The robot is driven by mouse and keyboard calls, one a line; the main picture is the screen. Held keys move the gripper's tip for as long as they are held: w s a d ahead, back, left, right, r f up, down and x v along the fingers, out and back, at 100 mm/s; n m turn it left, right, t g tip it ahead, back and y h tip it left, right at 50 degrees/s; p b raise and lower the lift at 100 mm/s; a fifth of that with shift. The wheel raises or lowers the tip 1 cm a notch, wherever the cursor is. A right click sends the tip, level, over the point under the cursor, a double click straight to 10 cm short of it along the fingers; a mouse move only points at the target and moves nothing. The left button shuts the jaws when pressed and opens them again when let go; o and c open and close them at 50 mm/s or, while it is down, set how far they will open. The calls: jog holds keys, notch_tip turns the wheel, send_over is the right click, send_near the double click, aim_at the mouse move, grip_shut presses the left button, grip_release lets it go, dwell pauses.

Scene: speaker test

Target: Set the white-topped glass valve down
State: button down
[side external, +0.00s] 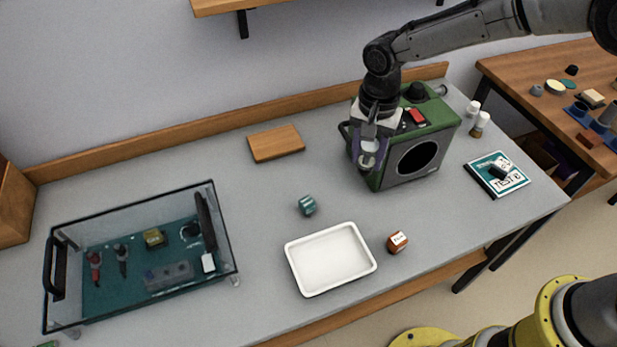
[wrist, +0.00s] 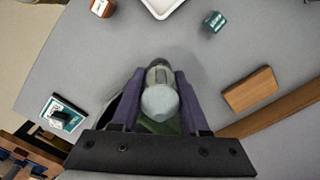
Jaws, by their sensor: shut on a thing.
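The white-topped glass valve (side external: 367,160) is between the fingers of my gripper (side external: 368,152), just left of and in front of the green speaker box (side external: 432,131). My gripper points down and is shut on the valve. In the wrist view the valve's pale round top (wrist: 159,102) faces the camera, with its clear glass body (wrist: 160,74) beyond it, between the purple fingers of my gripper (wrist: 160,92). The fingers hide its sides. I cannot tell whether its lower end touches the grey table (side external: 225,255).
A white tray (side external: 331,287), a teal block (side external: 307,205) and a red-brown block (side external: 397,242) stand in front. A wooden board (side external: 276,143) lies behind left. A glass-walled case (side external: 135,310) fills the left. Two small white-topped pieces (side external: 473,107) and a TEST pad (side external: 510,180) are at right.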

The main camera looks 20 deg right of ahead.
jog(key=shift+w+a+f, duration=0.25)
jog(key=shift+w+a, duration=0.2)
jog(key=shift+a, duration=0.35)
jog(key=w+a+f, duration=0.2)
jog(key=w+f, duration=0.1)
jog(key=w, duration=0.1)
jog(key=w+a+f, duration=0.2)
jog(key=w+f, duration=0.1)
jog(key=w, duration=0.1)
jog(key=w+a+f, duration=0.2)
jog(key=w+f, duration=0.1)
jog(key=w, duration=0.1)
jog(key=shift+f, duration=1.85)
jog(key=shift+f, duration=0.15)
jog(key=shift+c, duration=2)
grip_release()
notch_tip(320, 180, up, 12)
